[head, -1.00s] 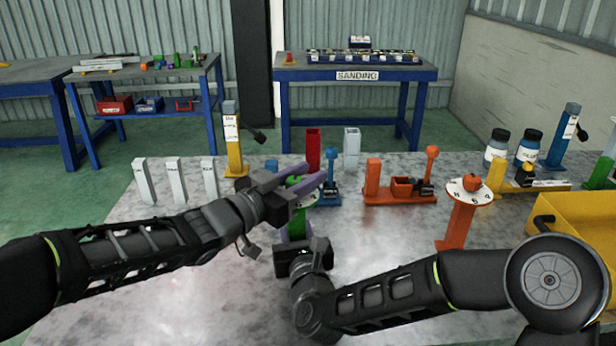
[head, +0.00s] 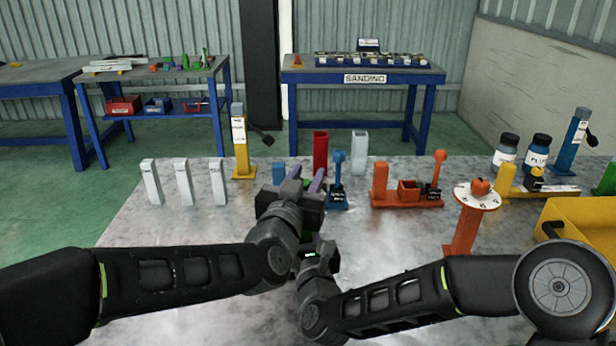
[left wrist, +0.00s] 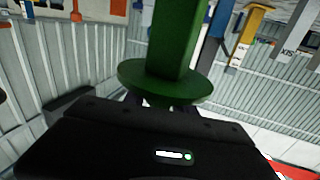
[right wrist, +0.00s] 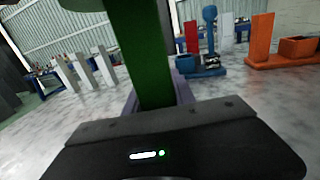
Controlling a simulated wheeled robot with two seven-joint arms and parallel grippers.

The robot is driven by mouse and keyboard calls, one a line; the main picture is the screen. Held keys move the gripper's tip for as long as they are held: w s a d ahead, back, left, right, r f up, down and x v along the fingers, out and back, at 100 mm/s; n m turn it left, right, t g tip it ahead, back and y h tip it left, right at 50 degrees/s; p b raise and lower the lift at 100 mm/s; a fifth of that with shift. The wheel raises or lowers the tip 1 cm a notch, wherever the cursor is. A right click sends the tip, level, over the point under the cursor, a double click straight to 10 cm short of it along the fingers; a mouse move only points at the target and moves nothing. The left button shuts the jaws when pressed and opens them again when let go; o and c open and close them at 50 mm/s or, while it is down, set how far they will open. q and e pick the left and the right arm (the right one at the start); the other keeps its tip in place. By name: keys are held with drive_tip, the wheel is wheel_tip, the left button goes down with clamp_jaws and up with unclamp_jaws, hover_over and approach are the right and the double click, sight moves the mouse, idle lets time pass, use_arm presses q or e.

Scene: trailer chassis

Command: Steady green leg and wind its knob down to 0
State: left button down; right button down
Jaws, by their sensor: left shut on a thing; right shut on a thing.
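The green leg (right wrist: 152,60) stands upright in the right wrist view, its post between my right gripper's (right wrist: 158,100) purple fingers, which are shut on it. Its green round plate (left wrist: 165,82) and post show upside down in the left wrist view. My left gripper (head: 305,183) is over the top of the leg in the head view, pointing away from me. It is shut at the plate, apparently on the knob; the knob itself and the dial reading are hidden. In the head view the leg is mostly hidden behind my left gripper and wrist.
An orange leg with a white dial (head: 477,195) stands at right, near a yellow bin (head: 580,240). A blue clamp piece (head: 337,185), a red post (head: 320,152) and an orange fixture (head: 408,197) stand behind. White posts (head: 185,182) stand at left.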

use_arm(q)
drive_tip(key=shift+r, duration=0.45)
use_arm(e)
drive_tip(key=shift+f, duration=0.3)
use_arm(q)
drive_tip(key=c, duration=1.4)
unclamp_jaws()
drive_tip(key=o, duration=0.4)
drive_tip(key=shift+f, duration=0.25)
use_arm(e)
drive_tip(key=shift+r, duration=0.1)
drive_tip(key=shift+r, duration=0.15)
use_arm(q)
drive_tip(key=v, duration=1.2)
